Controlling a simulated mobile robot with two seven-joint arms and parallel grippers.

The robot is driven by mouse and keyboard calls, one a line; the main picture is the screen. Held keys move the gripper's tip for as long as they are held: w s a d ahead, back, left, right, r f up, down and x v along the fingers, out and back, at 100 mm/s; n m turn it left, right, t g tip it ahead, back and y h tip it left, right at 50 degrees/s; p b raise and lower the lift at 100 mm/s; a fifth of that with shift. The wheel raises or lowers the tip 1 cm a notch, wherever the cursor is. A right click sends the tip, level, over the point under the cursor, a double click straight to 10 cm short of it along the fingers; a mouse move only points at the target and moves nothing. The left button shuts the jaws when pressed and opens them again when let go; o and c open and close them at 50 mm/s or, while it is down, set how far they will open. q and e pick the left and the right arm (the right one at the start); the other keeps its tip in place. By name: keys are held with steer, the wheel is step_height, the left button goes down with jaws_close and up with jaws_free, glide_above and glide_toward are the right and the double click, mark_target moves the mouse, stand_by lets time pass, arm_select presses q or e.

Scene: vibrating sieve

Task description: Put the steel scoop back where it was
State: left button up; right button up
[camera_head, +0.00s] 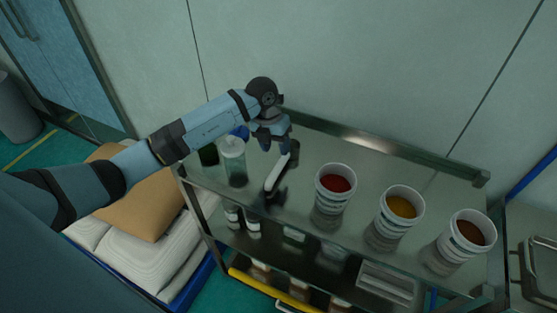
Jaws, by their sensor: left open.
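My left arm reaches in from the left over the metal cart, and its gripper (275,145) points down above the back left part of the cart's top shelf (350,160). The gripper is open. Just below and in front of its fingers is a slim pale-and-dark object (277,175), tilted upward from the shelf. I cannot tell whether this is the steel scoop, or whether it touches the fingers. No other scoop shows clearly. My right gripper is out of view.
Clear jar (233,163) stands left of the gripper, beside a dark green container (208,155). Tubs of red (333,190), yellow (400,213) and brown (465,238) powder stand to the right. Sacks (145,205) lie at the left. The wall is close behind the cart.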

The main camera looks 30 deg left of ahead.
arm_select(q)
steer(key=b+v, duration=0.1)
steer(key=v, duration=0.4)
steer(key=shift+a+r, duration=0.1)
steer(key=shift+r, duration=0.25)
